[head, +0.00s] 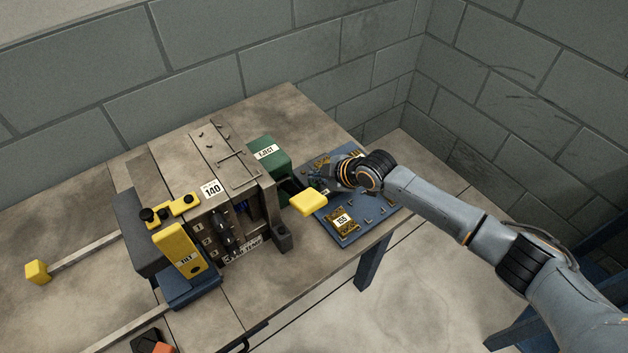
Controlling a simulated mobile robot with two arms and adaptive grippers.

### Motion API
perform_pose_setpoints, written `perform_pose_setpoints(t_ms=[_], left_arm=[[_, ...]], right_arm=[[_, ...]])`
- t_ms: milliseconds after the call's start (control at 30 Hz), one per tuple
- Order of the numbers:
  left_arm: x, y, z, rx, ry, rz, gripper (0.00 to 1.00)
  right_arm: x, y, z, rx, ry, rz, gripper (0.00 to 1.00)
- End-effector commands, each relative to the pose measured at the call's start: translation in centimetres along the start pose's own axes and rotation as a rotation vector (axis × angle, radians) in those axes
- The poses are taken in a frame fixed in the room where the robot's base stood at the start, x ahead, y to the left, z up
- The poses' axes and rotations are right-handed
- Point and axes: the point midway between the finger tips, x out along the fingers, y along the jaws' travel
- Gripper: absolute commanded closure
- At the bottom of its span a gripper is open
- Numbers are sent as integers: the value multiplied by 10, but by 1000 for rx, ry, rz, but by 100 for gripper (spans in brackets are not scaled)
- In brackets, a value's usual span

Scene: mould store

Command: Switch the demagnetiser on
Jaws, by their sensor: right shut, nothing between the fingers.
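No part is clearly marked as the demagnetiser, and I cannot tell which it is. A green box (268,153) with a white label stands at the back right of the bench, beside a grey metal block tool (225,160) labelled 140. A yellow paddle (308,204) on a dark arm sticks out in front of the green box. My right gripper (335,172) is shut and empty, over or beside the blue board, right of the green box and beyond the yellow paddle. Its fingertips are small and partly hidden by its own wrist. My left gripper is not in view.
The blue board (349,236) holds small metal parts and a brass plate (342,221) marked 155. A yellow TILT piece (180,250) stands at the tool's front left. A yellow-ended bar (37,272) extends left. Block walls close in behind.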

Motion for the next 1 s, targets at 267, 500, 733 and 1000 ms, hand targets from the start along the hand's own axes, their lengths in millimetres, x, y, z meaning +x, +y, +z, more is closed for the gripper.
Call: perform_pose_setpoints(t_ms=[267,500,733,1000], left_arm=[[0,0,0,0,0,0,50],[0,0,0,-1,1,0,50],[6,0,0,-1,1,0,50],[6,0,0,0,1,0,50]], right_arm=[[0,0,0,0,0,0,100],[0,0,0,0,0,0,100],[5,-4,4,0,0,0,100],[6,-5,5,0,-1,0,100]])
